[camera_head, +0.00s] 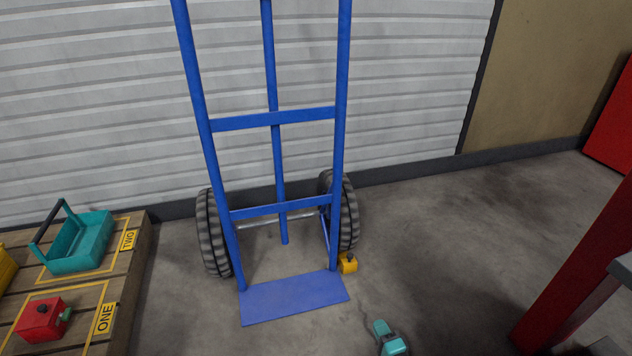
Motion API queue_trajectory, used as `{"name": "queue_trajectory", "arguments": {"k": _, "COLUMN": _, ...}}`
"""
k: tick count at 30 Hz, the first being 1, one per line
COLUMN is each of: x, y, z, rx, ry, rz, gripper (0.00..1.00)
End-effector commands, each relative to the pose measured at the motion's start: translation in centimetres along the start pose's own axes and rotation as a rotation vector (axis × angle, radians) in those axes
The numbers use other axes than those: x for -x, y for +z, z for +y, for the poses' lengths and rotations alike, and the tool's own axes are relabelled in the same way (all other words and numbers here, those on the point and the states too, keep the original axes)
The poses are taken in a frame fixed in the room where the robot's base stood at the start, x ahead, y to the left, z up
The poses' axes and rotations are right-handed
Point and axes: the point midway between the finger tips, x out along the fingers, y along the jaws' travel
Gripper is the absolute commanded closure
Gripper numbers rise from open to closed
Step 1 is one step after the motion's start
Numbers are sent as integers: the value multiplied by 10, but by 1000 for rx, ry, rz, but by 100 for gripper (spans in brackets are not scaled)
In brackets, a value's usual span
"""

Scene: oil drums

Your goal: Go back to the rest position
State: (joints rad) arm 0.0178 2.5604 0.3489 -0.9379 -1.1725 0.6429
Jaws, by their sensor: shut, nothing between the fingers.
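My gripper does not show in the camera view, and neither its fingers nor anything held can be seen. A small teal and dark grey shape (389,338) is cut off by the bottom edge, right of centre. I cannot tell whether it is a part of my arm or a separate thing.
A blue hand truck (290,298) stands before a white slatted shutter (410,90). A yellow block (347,263) sits beside its right wheel. Left, a wooden platform (135,262) bears a teal carrier (82,245) and red can (40,319).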

Motion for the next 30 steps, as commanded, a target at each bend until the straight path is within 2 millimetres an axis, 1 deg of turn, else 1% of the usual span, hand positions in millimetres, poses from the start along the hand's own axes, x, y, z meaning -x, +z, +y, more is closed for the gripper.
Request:
{"name": "queue_trajectory", "arguments": {"k": 5, "x": -26, "y": 0, "z": -10, "rx": 33, "ry": 16, "rz": -42, "gripper": 100}}
{"name": "queue_trajectory", "arguments": {"k": 8, "x": -44, "y": 0, "z": -19, "rx": 58, "ry": 27, "rz": -73, "gripper": 100}}
{"name": "queue_trajectory", "arguments": {"k": 11, "x": -67, "y": 0, "z": -31, "rx": 89, "ry": 42, "rz": -113, "gripper": 100}}
{"name": "queue_trajectory", "arguments": {"k": 14, "x": -93, "y": 1, "z": -47, "rx": 130, "ry": 60, "rz": -161, "gripper": 100}}
{"name": "queue_trajectory", "arguments": {"k": 17, "x": -122, "y": 4, "z": -71, "rx": 179, "ry": 80, "rz": -220, "gripper": 100}}
{"name": "queue_trajectory", "arguments": {"k": 18, "x": -135, "y": 6, "z": -84, "rx": 203, "ry": 90, "rz": -248, "gripper": 100}}
{"name": "queue_trajectory", "arguments": {"k": 20, "x": -156, "y": 9, "z": -106, "rx": 246, "ry": 109, "rz": -297, "gripper": 100}}
{"name": "queue_trajectory", "arguments": {"k": 21, "x": -169, "y": 12, "z": -124, "rx": 277, "ry": 123, "rz": -334, "gripper": 100}}
{"name": "queue_trajectory", "arguments": {"k": 23, "x": -186, "y": 18, "z": -152, "rx": 330, "ry": 145, "rz": -392, "gripper": 100}}
{"name": "queue_trajectory", "arguments": {"k": 24, "x": -195, "y": 22, "z": -171, "rx": 362, "ry": 161, "rz": -430, "gripper": 100}}
{"name": "queue_trajectory", "arguments": {"k": 26, "x": -206, "y": 28, "z": -202, "rx": 413, "ry": 184, "rz": -485, "gripper": 100}}
{"name": "queue_trajectory", "arguments": {"k": 27, "x": -210, "y": 32, "z": -223, "rx": 448, "ry": 198, "rz": -522, "gripper": 100}}
{"name": "queue_trajectory", "arguments": {"k": 29, "x": -214, "y": 39, "z": -254, "rx": 498, "ry": 220, "rz": -577, "gripper": 100}}
{"name": "queue_trajectory", "arguments": {"k": 30, "x": -214, "y": 43, "z": -275, "rx": 532, "ry": 235, "rz": -612, "gripper": 100}}
